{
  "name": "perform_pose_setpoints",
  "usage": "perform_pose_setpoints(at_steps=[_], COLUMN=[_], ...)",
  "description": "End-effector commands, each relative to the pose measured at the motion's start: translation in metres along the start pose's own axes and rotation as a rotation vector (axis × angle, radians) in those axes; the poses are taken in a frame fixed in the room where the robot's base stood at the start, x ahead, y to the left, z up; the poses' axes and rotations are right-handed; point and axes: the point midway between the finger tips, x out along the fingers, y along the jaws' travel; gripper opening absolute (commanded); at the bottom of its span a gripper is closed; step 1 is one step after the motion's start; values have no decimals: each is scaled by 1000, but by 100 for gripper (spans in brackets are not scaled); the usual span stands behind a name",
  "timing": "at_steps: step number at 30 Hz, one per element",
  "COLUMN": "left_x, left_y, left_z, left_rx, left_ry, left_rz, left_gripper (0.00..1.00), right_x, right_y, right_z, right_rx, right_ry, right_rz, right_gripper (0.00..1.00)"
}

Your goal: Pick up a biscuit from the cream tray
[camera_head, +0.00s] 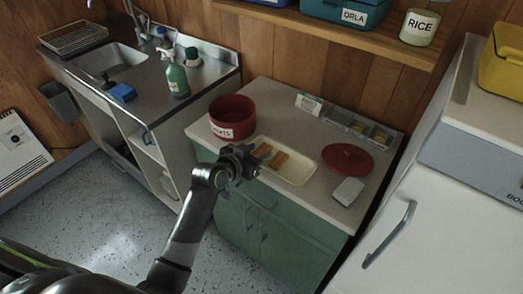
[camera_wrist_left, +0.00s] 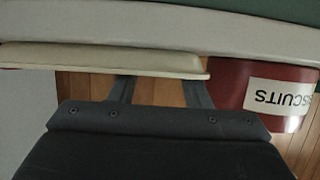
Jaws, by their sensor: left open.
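The cream tray (camera_head: 297,181) lies on the counter in the head view, with a few tan biscuits (camera_head: 278,160) in its left part. My left gripper (camera_head: 254,161) is at the tray's left front edge, close to the biscuits and partly covering that end. In the left wrist view the gripper (camera_wrist_left: 158,88) is open, with nothing between its fingers. The tray (camera_wrist_left: 100,60) shows there nearly edge-on, upside down, and its biscuits are hidden. My right gripper is not in view.
A red tin (camera_head: 232,112) labelled for biscuits stands behind my gripper; it also shows in the left wrist view (camera_wrist_left: 228,85). A red lid (camera_head: 347,158) and a pale grey-white block (camera_head: 348,190) lie right of the tray. A divided holder (camera_head: 345,122) is behind.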

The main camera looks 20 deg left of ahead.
Motion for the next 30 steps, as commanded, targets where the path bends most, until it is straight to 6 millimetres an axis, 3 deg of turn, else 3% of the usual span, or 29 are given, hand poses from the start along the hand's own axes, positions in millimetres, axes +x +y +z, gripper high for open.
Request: perform_pose_setpoints(at_steps=[11,19,30], left_x=[10,10,9], left_y=[0,1,1], left_z=[6,8,6], left_rx=[-4,-7,-9], left_ry=[-12,-18,-19], left_rz=[2,3,4], left_gripper=[44,11,10], right_x=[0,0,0], right_y=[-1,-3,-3], right_z=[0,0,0], right_rx=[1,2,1], right_ry=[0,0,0], right_rz=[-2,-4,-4], right_gripper=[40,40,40])
